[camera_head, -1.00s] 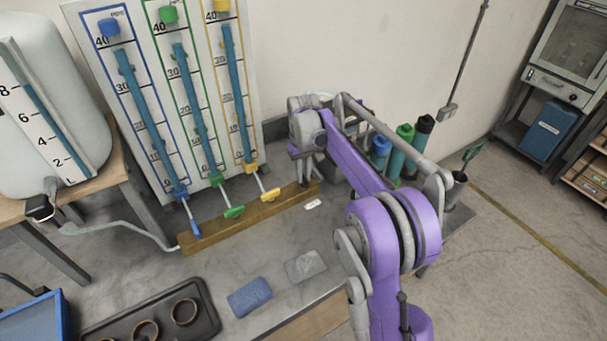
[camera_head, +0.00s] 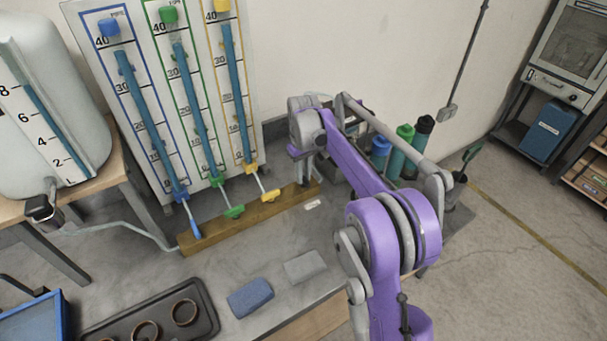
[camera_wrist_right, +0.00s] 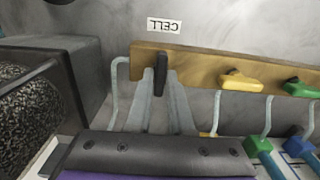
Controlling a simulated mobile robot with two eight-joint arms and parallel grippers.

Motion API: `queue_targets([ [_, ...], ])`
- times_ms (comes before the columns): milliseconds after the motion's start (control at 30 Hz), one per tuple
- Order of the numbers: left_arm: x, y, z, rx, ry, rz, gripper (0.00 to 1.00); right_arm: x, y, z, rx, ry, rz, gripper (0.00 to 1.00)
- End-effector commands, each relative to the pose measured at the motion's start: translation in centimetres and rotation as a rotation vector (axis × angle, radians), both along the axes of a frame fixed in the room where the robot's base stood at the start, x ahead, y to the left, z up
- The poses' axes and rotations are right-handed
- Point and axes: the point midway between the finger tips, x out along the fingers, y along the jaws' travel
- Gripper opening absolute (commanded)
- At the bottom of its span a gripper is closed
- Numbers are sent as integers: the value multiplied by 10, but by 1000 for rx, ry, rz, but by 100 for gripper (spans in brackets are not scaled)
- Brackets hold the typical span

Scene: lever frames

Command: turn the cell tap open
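The cell tap has a dark lever (camera_wrist_right: 159,80) on the wooden rail (camera_wrist_right: 195,66), at the end nearest the upside-down CELL label (camera_wrist_right: 165,25) in the right wrist view. My right gripper (camera_wrist_right: 161,88) has one grey finger on each side of this lever, and the lever fills the gap between the fingertips. In the head view my right gripper (camera_head: 306,176) is at the right end of the rail (camera_head: 240,218), beside the small white label (camera_head: 313,204). The arm and gripper hide the cell tap there. My left gripper is in no view.
Along the rail are the yellow (camera_head: 270,196), green (camera_head: 234,211) and blue (camera_head: 194,228) taps, below a gauge board (camera_head: 150,60). A dark box with a rough roller (camera_wrist_right: 28,105) stands close beside the gripper. Blue and grey cloths and a dark tray (camera_head: 92,334) lie in front.

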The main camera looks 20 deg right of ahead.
Motion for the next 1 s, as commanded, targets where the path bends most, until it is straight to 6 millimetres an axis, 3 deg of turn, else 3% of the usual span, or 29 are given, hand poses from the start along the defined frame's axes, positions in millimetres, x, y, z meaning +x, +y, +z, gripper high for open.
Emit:
queue_targets([
  [33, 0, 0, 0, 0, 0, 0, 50, 0, 0, 0, 0, 0, 0, 31],
  [133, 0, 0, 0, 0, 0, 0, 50, 0, 0, 0, 0, 0, -1, 46],
  [467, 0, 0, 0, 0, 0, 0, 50, 0, 0, 3, 1, 1, -1, 46],
  [567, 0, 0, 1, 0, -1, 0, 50, 0, 0, 14, 1, 1, -2, 46],
  [1000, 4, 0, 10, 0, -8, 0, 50, 0, 0, 95, 0, 0, -1, 46],
])
